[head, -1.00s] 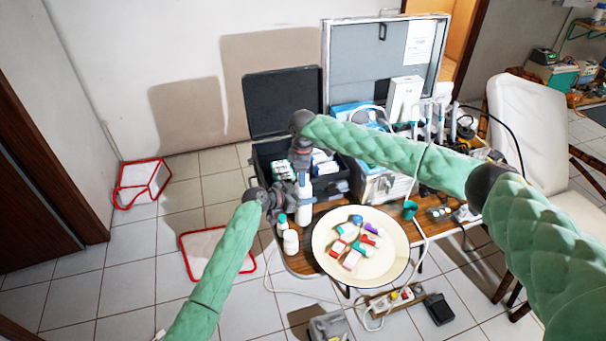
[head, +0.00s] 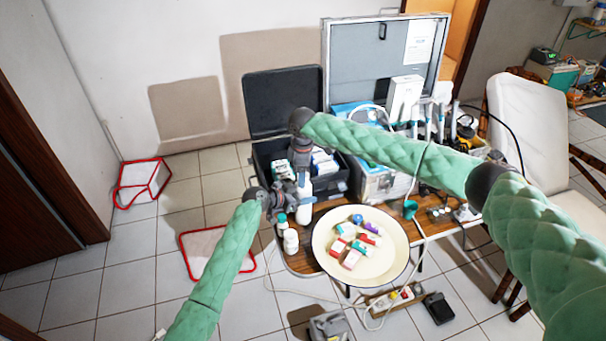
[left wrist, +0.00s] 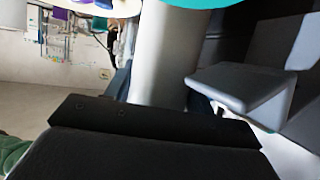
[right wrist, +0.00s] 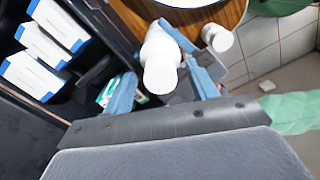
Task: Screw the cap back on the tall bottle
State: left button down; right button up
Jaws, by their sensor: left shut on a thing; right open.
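The tall white bottle (head: 304,212) stands upright at the back left of the wooden table. My left gripper (head: 297,197) is shut on its side; the bottle's pale body fills the middle of the left wrist view (left wrist: 165,55). My right gripper (head: 304,176) is above the bottle, pointing down. In the right wrist view its open fingers (right wrist: 160,90) lie on either side of the bottle's white round top (right wrist: 160,78). I cannot tell whether that top is a separate cap or how tightly it sits.
A cream plate (head: 325,262) with several small boxes is to the right. An open black case (head: 264,158) with boxes lies behind. A teal cup (head: 410,209) stands farther right.

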notch_tip(320, 180, up, 12)
jog(key=shift+f, duration=0.2)
dwell(0.4)
pick_arm(q)
jog(key=shift+c, duration=2.3)
grip_release()
jog(key=shift+s+a, duration=0.1)
jog(key=shift+a, duration=0.15)
pick_arm(e)
notch_tip(320, 180, down, 3)
jog(key=b, duration=0.3)
jog(key=shift+f, duration=0.1)
pick_arm(q)
jog(key=v, duration=0.7)
jog(key=shift+b, duration=0.3)
pick_arm(e)
jog(key=shift+f, duration=0.2)
